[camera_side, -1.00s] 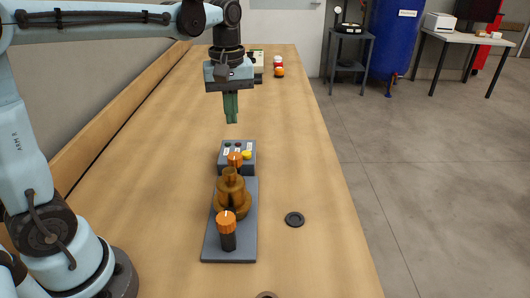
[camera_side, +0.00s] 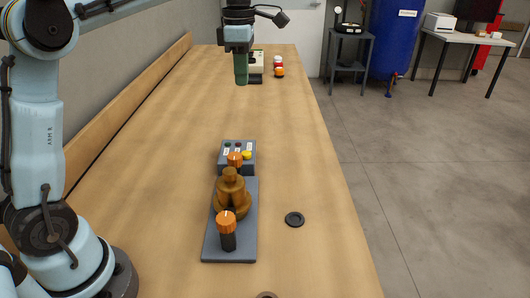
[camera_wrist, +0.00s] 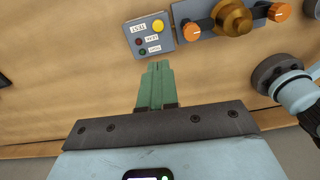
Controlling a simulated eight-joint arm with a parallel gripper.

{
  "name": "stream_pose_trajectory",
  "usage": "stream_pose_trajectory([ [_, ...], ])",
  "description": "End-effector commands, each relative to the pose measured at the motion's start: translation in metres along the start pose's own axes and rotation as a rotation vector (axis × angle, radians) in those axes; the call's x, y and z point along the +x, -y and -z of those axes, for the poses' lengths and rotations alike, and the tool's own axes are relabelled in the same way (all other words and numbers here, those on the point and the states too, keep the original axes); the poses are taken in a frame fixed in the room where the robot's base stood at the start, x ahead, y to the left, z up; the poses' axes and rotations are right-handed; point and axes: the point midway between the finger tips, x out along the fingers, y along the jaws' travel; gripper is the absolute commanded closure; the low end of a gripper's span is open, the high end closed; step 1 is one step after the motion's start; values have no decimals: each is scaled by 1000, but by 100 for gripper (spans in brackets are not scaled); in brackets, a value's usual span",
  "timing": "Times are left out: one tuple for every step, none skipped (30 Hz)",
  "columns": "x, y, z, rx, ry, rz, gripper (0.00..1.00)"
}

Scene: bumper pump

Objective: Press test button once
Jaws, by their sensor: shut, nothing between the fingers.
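A grey control box (camera_side: 224,166) stands on the table behind the pump; it also shows in the wrist view (camera_wrist: 164,48). Its top has a large yellow button (camera_side: 247,155), small green and dark red buttons, and white labels, and the yellow one is clear in the wrist view (camera_wrist: 158,27). The brass pump (camera_side: 231,195) with orange knobs is on a grey plate (camera_side: 211,240). My gripper (camera_side: 241,82) has green fingers, shut and empty, high above the table beyond the box. The fingers also show in the wrist view (camera_wrist: 158,66), apart from the box.
A black ring-shaped disc (camera_side: 294,219) lies right of the plate. The middle of the table is clear. A wooden ledge (camera_side: 130,95) runs along the left.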

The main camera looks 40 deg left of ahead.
Motion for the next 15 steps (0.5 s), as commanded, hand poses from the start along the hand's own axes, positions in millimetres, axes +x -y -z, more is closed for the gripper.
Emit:
stream_pose_trajectory([
  [1,-4,-1,-71,0,0,100],
  [6,-4,-1,-82,0,0,100],
  [15,-4,-1,-76,0,0,100],
  [20,-4,-1,-74,0,0,100],
  [25,-3,0,-74,0,0,100],
  [31,-3,0,-73,0,0,100],
  [36,-4,-1,-72,0,0,100],
  [39,-4,-1,-72,0,0,100],
  [43,-3,-1,-72,0,0,100],
  [45,-3,-1,-71,0,0,100],
  [47,-3,-1,-71,0,0,100],
  [49,-3,-1,-71,0,0,100],
  [50,-3,-1,-71,0,0,100],
  [51,-3,-1,-71,0,0,100],
  [51,-3,-1,-70,0,0,100],
])
